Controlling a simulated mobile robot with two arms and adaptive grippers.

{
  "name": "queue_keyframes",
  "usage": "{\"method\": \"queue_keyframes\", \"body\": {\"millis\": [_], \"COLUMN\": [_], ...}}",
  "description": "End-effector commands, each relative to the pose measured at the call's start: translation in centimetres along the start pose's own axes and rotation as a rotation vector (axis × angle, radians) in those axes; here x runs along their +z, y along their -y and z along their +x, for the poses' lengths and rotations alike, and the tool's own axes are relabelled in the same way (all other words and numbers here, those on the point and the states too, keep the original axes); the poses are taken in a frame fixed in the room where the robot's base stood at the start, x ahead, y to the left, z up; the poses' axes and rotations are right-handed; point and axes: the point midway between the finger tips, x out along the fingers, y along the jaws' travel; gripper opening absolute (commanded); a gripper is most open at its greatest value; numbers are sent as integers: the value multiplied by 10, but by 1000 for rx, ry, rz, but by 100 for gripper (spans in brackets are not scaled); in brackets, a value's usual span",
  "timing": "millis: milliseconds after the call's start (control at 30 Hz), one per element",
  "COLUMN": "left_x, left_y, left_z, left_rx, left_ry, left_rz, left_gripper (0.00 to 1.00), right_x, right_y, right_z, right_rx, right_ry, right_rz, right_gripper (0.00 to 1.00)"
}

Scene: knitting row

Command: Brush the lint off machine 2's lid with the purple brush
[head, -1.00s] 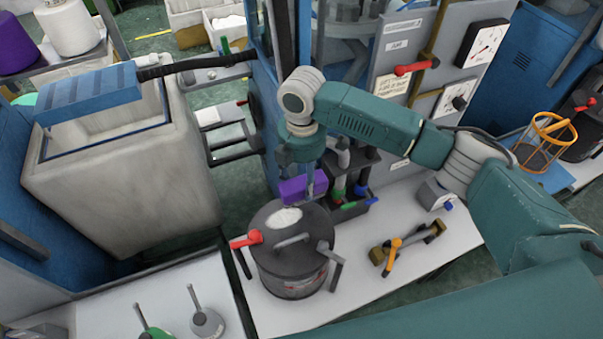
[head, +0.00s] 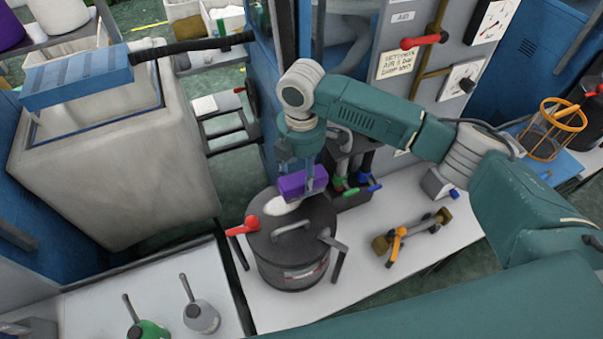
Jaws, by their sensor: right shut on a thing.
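The purple brush (head: 301,184) is held in my right gripper (head: 309,172), which points down over the back part of the dark round lid (head: 312,241). A patch of white lint (head: 276,206) lies on the lid's back left, behind its grey handle. The brush is at the lint's right edge in the picture and hides part of it. I cannot tell if the bristles touch the lid. My right fingers are shut on the brush. My left gripper is not in view.
A red lever (head: 244,226) and a grey clamp (head: 337,256) stand at the lid's sides. A rack of coloured-handled tools (head: 350,180) is close behind the brush. A brass and orange tool (head: 410,236) lies on the white table (head: 375,293). Oil cans (head: 199,317) stand at lower left.

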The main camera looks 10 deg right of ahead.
Motion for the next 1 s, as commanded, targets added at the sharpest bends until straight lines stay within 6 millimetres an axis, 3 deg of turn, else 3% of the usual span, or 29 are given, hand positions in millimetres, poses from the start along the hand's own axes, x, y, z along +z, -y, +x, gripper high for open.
{"method": "queue_keyframes", "body": {"millis": [1000], "left_x": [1], "left_y": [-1], "left_z": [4], "left_rx": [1], "left_ry": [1], "left_rz": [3], "left_gripper": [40], "right_x": [0], "right_y": [0], "right_z": [15], "right_rx": [0], "right_ry": [0], "right_rz": [0], "right_gripper": [30]}}
